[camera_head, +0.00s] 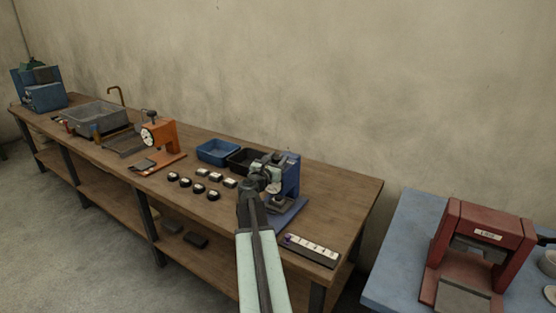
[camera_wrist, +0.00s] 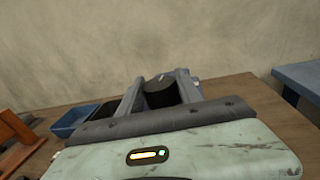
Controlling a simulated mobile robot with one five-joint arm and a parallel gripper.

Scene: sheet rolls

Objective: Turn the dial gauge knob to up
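The dial gauge (camera_head: 291,178), a blue stand, is at the right part of the wooden bench. My gripper (camera_head: 265,170) is in front of it in the head view and hides part of its front. In the wrist view a dark round knob (camera_wrist: 160,95) with a small pale mark at its top edge lies between the two grey fingers of my gripper (camera_wrist: 161,82). The fingers stand apart, one at each side of the knob. I cannot tell whether both press on it.
Several small black-and-white blocks (camera_head: 200,186) lie left of the gauge, with a blue tray (camera_head: 218,151) behind. A labelled strip (camera_head: 311,250) lies at the front edge. An orange press (camera_head: 164,137) stands further left; a red machine (camera_head: 480,245) is on a blue table at right.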

